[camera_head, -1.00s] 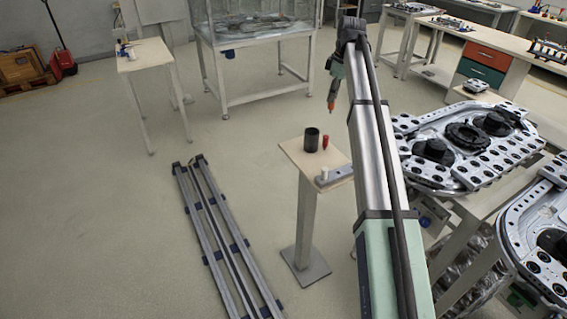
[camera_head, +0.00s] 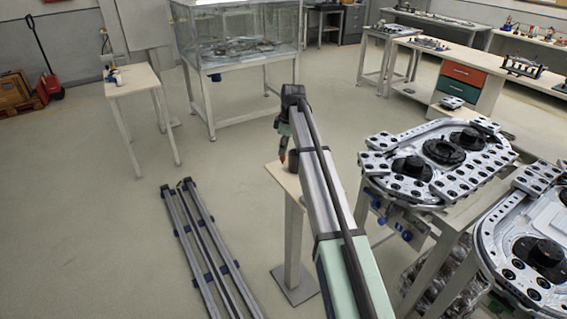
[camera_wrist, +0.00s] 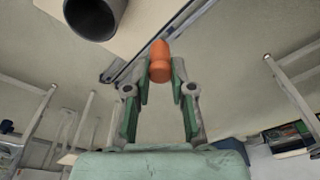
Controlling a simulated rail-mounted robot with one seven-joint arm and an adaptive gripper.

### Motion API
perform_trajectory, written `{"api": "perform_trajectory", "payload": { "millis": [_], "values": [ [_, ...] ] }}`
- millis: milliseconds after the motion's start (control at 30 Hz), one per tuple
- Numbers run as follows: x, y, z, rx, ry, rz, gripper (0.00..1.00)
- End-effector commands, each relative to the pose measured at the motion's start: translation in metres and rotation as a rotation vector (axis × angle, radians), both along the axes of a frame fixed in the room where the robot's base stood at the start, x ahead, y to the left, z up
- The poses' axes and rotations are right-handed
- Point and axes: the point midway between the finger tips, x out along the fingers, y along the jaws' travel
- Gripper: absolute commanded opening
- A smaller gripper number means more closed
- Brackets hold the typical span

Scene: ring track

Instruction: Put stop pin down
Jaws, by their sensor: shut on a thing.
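The stop pin (camera_wrist: 159,60), orange with a rounded tip, is pinched between the fingertips of my gripper (camera_wrist: 160,78) in the wrist view. In the head view the orange pin (camera_head: 283,156) points down below my gripper (camera_head: 283,146), by the small pedestal table (camera_head: 284,182). A black cylindrical cup (camera_wrist: 98,14) stands on that table at the upper left of the wrist view, apart from the pin. The pin's contact with the tabletop cannot be told. My arm hides much of the tabletop in the head view.
Large metal ring-track fixtures (camera_head: 440,160) stand on a bench at the right. Long rails (camera_head: 203,245) lie on the floor at the lower left. A small side table (camera_head: 132,80) and a glass tank (camera_head: 235,35) stand farther back. The floor between is clear.

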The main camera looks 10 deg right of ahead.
Motion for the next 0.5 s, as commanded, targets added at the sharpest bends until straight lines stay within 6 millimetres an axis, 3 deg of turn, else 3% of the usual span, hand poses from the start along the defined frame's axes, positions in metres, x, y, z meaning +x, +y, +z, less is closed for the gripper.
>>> {"api": "perform_trajectory", "payload": {
  "millis": [133, 500],
  "values": [
    [-0.001, 0.0, -0.025, 0.0, 0.002, 0.0, 0.0],
    [-0.001, 0.0, -0.052, 0.0, 0.002, 0.0, 0.0]
  ]
}}
